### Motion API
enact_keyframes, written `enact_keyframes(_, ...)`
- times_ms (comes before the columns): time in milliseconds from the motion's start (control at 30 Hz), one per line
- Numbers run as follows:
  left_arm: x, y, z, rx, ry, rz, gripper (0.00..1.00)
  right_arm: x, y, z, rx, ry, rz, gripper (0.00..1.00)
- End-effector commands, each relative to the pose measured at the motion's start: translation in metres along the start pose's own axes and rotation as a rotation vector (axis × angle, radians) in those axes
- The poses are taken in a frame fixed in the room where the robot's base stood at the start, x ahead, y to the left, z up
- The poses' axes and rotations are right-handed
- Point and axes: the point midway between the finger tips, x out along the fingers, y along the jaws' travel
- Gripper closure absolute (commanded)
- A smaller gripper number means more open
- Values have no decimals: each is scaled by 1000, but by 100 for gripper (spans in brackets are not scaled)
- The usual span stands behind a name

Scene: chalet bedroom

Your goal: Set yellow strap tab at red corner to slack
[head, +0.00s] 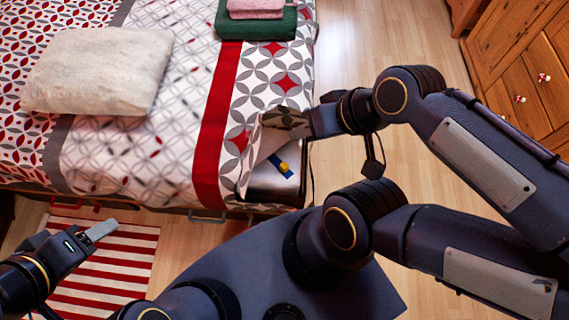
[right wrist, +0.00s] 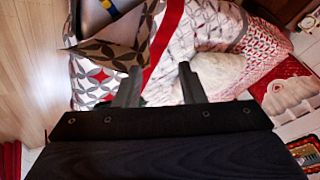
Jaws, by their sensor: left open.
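The strap also shows at the top of the right wrist view (right wrist: 112,13). The tab's exact setting is too small to tell, and I cannot make out a red corner mark. My right gripper (head: 312,122) is at the raised cover flap, above and right of the strap. In the right wrist view its fingers (right wrist: 157,85) stand apart, with the flap beside the left one. My left gripper (head: 104,230) is open and empty, away from the bed's front edge.
The patterned bed (head: 120,160) carries a white pillow (head: 98,72) and folded green and pink cloths (head: 256,24). A striped rug (head: 105,270) lies in front. A wooden dresser (head: 525,70) stands at right. Bare floor (head: 345,45) separates it from the bed.

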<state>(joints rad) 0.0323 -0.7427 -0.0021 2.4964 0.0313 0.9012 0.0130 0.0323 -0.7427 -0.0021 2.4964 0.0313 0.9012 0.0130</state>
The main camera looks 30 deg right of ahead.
Motion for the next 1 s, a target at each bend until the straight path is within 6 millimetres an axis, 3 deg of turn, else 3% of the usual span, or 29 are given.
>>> enact_keyframes(100,0,0,0,0,0,0,45,0,0,0,0,0,0,64)
enact_keyframes(167,1,0,0,0,0,0,45,1,0,0,0,-1,1,56)
enact_keyframes(233,5,-2,2,0,0,0,45,7,4,0,-3,-14,9,55)
enact_keyframes(367,24,-11,12,0,0,0,45,40,22,-1,-21,-81,56,55)
enact_keyframes(600,78,-36,39,0,0,0,45,155,77,-6,-125,-281,202,55)
enact_keyframes(800,113,-52,57,0,0,0,45,257,112,1,-245,-424,285,55)
enact_keyframes(900,123,-56,62,0,0,0,45,292,123,8,-294,-470,306,55)
enact_keyframes(1000,128,-58,64,0,0,0,45,314,129,12,-324,-497,316,55)
